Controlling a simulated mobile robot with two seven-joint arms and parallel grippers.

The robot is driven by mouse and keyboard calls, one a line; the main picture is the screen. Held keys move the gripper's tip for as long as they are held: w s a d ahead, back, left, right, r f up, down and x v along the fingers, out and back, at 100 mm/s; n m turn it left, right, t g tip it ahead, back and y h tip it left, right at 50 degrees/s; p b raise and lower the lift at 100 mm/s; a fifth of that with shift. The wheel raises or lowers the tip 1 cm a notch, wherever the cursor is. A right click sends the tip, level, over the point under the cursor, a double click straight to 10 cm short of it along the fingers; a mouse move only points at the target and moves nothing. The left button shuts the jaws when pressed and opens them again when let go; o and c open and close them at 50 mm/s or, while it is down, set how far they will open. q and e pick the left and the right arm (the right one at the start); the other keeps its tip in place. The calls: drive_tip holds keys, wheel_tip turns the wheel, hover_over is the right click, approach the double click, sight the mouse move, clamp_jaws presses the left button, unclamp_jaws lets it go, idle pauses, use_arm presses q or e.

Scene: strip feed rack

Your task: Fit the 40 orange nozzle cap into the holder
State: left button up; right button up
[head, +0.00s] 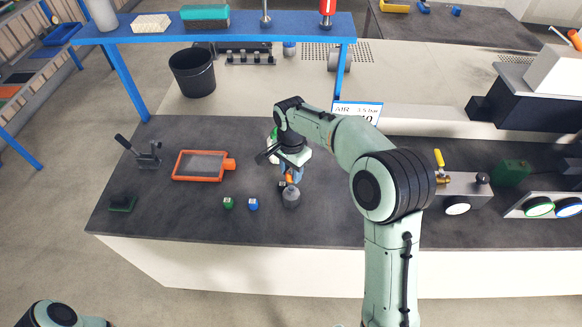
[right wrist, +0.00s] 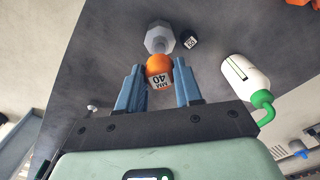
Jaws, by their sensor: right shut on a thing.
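The orange nozzle cap (right wrist: 159,66), marked 40 MM, sits between the blue fingers of my right gripper (right wrist: 158,88), which is shut on it. In the head view the orange cap (head: 289,179) shows small below the wrist, at my right gripper (head: 289,175). The grey holder (head: 291,196) stands on the dark bench just in front of the cap. In the right wrist view the holder (right wrist: 160,38) is a faceted grey piece just beyond the cap. The cap overlaps its near edge there; I cannot tell whether they touch. My left gripper is out of view.
A blue cap (head: 253,204) and a green cap (head: 228,203) stand left of the holder. An orange-framed screen (head: 202,166) lies farther left. A white bottle with a green spout (right wrist: 244,76) stands near my right gripper. A blue shelf (head: 230,32) spans the back.

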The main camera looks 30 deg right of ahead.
sight(291, 178)
drive_tip(key=shift+f+b, duration=0.65)
drive_tip(key=shift+f, duration=1.15)
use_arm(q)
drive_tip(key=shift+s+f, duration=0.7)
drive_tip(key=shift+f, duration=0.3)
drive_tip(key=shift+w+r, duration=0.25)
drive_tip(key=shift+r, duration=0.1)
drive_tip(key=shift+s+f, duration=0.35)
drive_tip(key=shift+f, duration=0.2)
use_arm(e)
drive_tip(key=shift+f, duration=1.05)
drive_tip(key=o, duration=1.1)
drive_tip(key=shift+r, duration=0.1)
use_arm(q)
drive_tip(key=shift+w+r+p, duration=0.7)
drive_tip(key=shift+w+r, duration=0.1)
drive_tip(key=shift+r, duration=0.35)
use_arm(e)
wheel_tip(291, 178, up, 13)
drive_tip(key=shift+r, duration=0.15)
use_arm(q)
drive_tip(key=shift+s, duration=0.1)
